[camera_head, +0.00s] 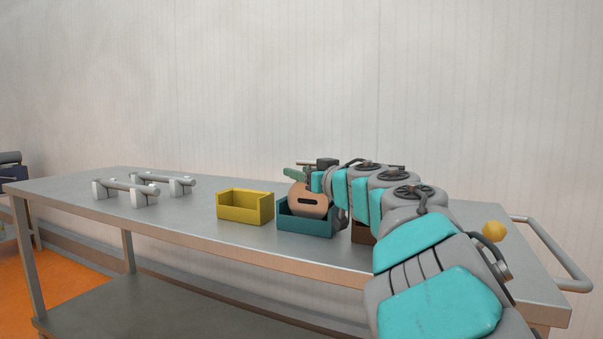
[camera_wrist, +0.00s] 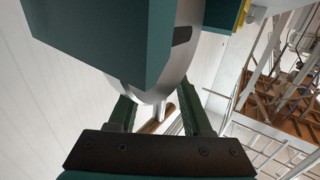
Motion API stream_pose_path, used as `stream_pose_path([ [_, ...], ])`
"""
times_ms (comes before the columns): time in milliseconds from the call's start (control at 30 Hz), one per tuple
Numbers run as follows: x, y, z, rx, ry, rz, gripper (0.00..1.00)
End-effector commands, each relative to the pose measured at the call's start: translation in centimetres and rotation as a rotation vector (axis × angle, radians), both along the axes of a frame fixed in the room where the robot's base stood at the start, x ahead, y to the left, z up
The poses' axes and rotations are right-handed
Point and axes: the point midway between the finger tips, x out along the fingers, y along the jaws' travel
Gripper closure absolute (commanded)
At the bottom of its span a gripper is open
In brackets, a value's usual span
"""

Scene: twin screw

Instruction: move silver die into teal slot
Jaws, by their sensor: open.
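A round die with a dark slot stands in the teal slot, an open teal bin (camera_head: 306,229) on the table. Its face looks copper-coloured in the head view (camera_head: 309,203). In the wrist view, a silver round plate with a dark slot (camera_wrist: 177,68) is partly hidden behind a teal block (camera_wrist: 95,40), apparently the bin. I cannot tell for certain that both views show the same die. My gripper (camera_head: 303,176) is over the teal bin. In the wrist view, its dark green fingers (camera_wrist: 158,100) are apart, with the plate's edge near their tips.
A yellow bin (camera_head: 245,208) stands left of the teal one. A brown bin (camera_head: 363,233) is mostly hidden behind my arm. Two silver bars on stands (camera_head: 125,187) (camera_head: 162,180) are at the left. A yellow ball (camera_head: 493,231) lies right. The table's left-middle is clear.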

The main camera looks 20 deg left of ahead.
Motion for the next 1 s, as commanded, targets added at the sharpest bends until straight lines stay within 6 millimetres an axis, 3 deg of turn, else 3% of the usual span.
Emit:
stream_pose_path([
  [233, -0.9, -1.2, 0.1, 0.001, 0.001, -0.003, 0.51],
  [600, -4.0, -5.1, 0.1, 0.001, -0.001, -0.004, 0.51],
  [1000, -4.8, -6.1, 0.0, 0.001, -0.001, 0.001, 0.51],
])
